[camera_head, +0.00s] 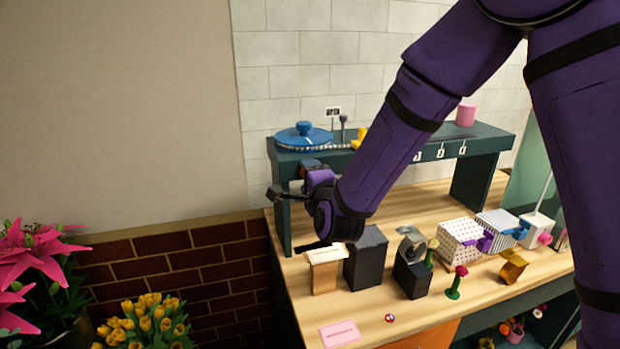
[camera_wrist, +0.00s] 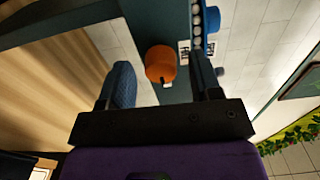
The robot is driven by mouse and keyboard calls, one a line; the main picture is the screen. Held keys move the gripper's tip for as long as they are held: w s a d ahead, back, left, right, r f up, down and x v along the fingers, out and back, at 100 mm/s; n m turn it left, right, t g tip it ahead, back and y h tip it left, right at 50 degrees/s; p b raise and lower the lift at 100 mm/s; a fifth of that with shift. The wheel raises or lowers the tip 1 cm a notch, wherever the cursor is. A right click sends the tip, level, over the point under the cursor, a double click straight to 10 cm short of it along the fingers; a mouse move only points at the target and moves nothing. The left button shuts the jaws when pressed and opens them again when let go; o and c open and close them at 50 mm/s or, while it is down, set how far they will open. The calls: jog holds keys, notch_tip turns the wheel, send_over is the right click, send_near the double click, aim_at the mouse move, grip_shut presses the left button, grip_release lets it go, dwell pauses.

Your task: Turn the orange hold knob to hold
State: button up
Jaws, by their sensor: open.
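The orange hold knob (camera_wrist: 160,62) shows in the wrist view as a round knob on the dark teal shelf (camera_wrist: 172,20). A small white mark shows at its lower edge, and a white label with dark print (camera_wrist: 184,52) is beside it. My gripper (camera_wrist: 161,72) is open, with one finger on each side of the knob in that view. Gaps show on both sides, and I see no contact. In the head view my gripper (camera_head: 288,180) is at the left end of the shelf (camera_head: 485,142), and it largely hides the knob there.
A blue round lidded thing (camera_head: 303,136) stands on the shelf above my gripper. Below, on the wooden counter (camera_head: 370,312), are a light box (camera_head: 325,272), a dark block (camera_head: 367,258) and a dark stand (camera_head: 411,278). Flowers (camera_head: 145,320) fill the lower left.

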jog(key=v, duration=1)
jog(key=shift+s, duration=0.4)
jog(key=shift+d+r, duration=0.1)
jog(key=s+d+r+n+g+h, duration=0.25)
jog(key=d+r+n+g, duration=0.35)
jog(key=d+r+n, duration=0.45)
jog(key=s+d+r+n+g+h, duration=0.1)
jog(key=s+d+n+g, duration=0.1)
jog(key=s+d, duration=0.6)
jog(key=s+d+r+n+g+h, duration=0.1)
jog(key=s+d+g, duration=0.3)
jog(key=s, duration=0.9)
jog(key=d+n, duration=0.1)
jog(key=d, duration=0.2)
jog(key=shift+s+d+r, duration=0.2)
jog(key=shift+d+r, duration=0.05)
jog(key=shift+d, duration=0.15)
